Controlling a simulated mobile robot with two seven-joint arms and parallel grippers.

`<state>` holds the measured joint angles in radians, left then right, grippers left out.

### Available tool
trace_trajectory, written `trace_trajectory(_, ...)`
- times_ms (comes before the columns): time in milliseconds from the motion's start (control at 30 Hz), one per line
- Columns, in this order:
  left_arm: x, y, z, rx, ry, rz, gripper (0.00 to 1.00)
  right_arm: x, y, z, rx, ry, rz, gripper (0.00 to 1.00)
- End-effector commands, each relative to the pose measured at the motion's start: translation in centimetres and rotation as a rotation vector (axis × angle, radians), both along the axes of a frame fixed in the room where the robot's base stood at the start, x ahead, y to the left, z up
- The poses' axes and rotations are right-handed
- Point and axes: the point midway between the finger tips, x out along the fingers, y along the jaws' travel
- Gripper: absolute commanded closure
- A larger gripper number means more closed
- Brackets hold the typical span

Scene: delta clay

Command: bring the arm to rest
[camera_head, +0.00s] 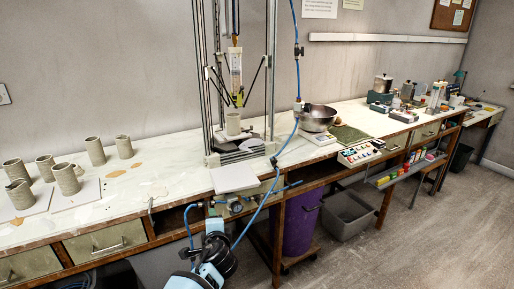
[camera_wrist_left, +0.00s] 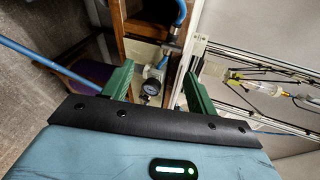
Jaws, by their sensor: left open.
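My left gripper (camera_wrist_left: 158,82) shows in the left wrist view with its two green fingers spread apart. Nothing is held between them. A pressure gauge (camera_wrist_left: 151,88) with a blue hose shows beyond the gap between the fingers, and I cannot tell how far off it is. In the head view a light blue and black part of my arm shows at the bottom, in front of the bench; the fingers cannot be made out there. My right gripper is in neither view.
Blue hoses hang nearby. A purple bin (camera_head: 298,225) and grey crate (camera_head: 347,214) stand below.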

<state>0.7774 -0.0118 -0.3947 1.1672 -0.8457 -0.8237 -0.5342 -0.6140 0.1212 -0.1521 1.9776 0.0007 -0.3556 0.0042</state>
Motion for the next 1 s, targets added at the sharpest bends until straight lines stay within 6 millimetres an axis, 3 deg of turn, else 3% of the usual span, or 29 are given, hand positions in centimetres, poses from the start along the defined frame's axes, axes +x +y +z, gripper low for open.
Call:
trace_trajectory(167, -5.6, -0.3, -7.3, -0.192, 0.07, -0.008, 0.42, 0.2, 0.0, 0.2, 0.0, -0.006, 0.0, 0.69)
trace_trajectory(300, -11.6, -0.6, -12.7, -0.392, 0.123, 0.006, 0.42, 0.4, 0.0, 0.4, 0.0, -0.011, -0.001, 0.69)
trace_trajectory(500, -20.8, -0.8, -18.1, -0.666, 0.183, 0.059, 0.42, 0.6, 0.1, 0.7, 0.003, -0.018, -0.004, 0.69)
trace_trajectory(733, -31.6, -0.5, -21.2, -0.962, 0.23, 0.165, 0.42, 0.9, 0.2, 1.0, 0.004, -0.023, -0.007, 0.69)
trace_trajectory(1000, -43.2, 0.3, -20.9, -1.266, 0.248, 0.326, 0.42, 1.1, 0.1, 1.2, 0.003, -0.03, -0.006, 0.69)
